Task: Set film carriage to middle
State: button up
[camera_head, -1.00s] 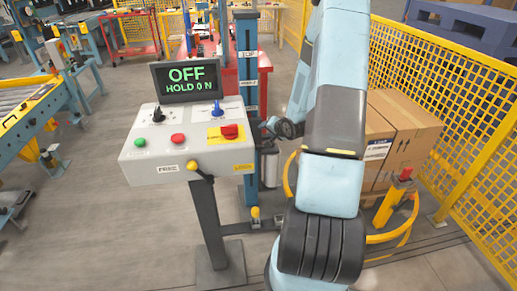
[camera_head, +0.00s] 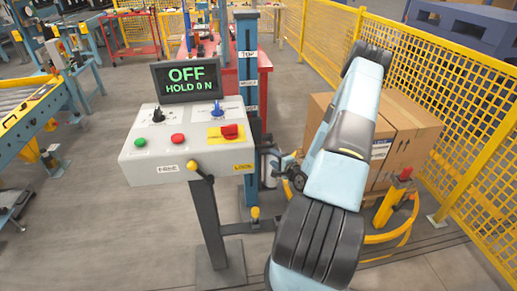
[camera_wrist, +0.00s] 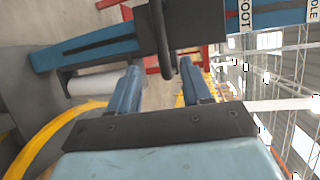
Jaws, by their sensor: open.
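The film carriage is a dark block (camera_wrist: 195,25) on a blue mast (camera_head: 248,98), with a dark handle loop (camera_wrist: 163,40) in the wrist view. In the head view it is low on the mast, largely hidden behind the console and arm. A pale film roll (camera_wrist: 98,83) sits beside it. The mast carries labels, including TOP and, in the wrist view, FOOT. My gripper (camera_wrist: 162,82) is open, its two blue fingers pointing toward the handle, which lies just beyond and between the fingertips; I see no contact.
A control console (camera_head: 190,140) stands left of the mast; its screen (camera_head: 187,82) reads OFF, HOLD 0 N. A yellow-knobbed lever (camera_head: 194,166) sits between the FREE and LOCK labels. Cartons (camera_head: 405,135) stand behind my arm. A yellow fence (camera_head: 480,130) bounds the right.

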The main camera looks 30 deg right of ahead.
aim_at(260, 148)
jog(key=x, duration=1.3)
jog(key=shift+w, duration=0.15)
jog(key=shift+f, duration=0.1)
grip_shut()
